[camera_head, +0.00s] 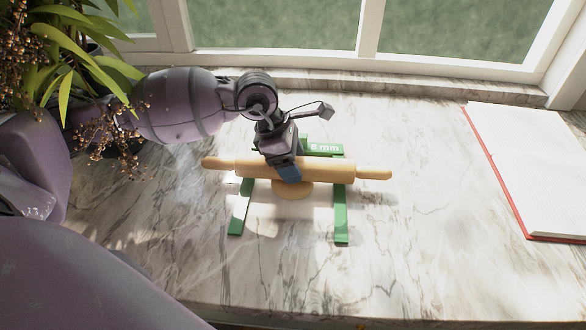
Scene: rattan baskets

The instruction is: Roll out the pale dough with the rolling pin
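A wooden rolling pin (325,169) lies crosswise over the two rails of a green frame marked "8 mm" (341,215). The pale dough (292,190) is a small round piece between the rails. Its near part shows below the pin, and the rest is hidden under the pin. My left gripper (288,173) comes down from above onto the middle of the pin. A blue fingertip lies across the pin's near side, and the gripper appears shut on it; the other finger is hidden. My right gripper is not in view.
The marble counter (420,250) is clear in front and to the right of the frame. An open book with a red cover (535,165) lies at the right. A leafy plant (75,50) with small berries stands at the back left, beside my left arm. A window runs along the back.

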